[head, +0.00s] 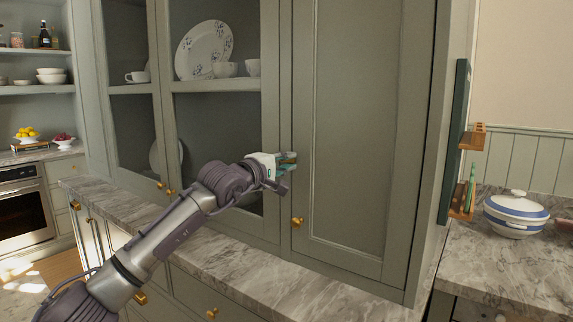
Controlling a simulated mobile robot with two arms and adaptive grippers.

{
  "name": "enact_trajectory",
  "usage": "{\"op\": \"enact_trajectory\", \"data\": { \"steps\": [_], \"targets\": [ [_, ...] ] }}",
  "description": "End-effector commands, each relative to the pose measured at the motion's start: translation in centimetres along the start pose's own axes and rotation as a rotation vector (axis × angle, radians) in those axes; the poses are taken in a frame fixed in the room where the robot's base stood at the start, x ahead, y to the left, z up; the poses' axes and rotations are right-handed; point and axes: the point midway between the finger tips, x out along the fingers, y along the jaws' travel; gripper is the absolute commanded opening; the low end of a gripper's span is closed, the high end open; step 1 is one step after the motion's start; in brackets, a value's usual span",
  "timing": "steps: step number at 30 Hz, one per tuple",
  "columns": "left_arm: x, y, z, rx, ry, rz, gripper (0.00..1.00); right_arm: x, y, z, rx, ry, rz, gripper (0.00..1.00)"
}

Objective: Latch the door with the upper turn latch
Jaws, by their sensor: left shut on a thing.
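The tall grey-green cabinet door (350,130) stands in the middle of the head view and looks closed against its frame. My left gripper (289,158) is at the left edge of this door, at the seam with the glazed door beside it. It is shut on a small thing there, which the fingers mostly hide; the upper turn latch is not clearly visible. A brass knob (297,222) sits lower on the same door, below the gripper. My right gripper is not in view.
A marble counter (250,270) runs below the cabinet. Left of the door, glazed doors show a patterned plate (204,50) and cups (226,69). At the right, a striped lidded pot (516,213) stands on another counter beside a wall rack (461,200).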

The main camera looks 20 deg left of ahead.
Motion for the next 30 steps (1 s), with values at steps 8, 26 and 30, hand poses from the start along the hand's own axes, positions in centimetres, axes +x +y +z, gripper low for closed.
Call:
{"op": "enact_trajectory", "data": {
  "steps": [8,26,30],
  "targets": [
    [0.0,-0.2,0.1,0.004,-0.001,-0.004,0.0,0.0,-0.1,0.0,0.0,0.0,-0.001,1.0],
    [-0.5,-0.1,0.0,0.003,0.0,-0.002,0.42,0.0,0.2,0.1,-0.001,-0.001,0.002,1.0],
    [-2.4,-0.1,-0.1,0.004,-0.001,-0.001,0.42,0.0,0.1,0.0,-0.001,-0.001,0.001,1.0]
  ]
}}
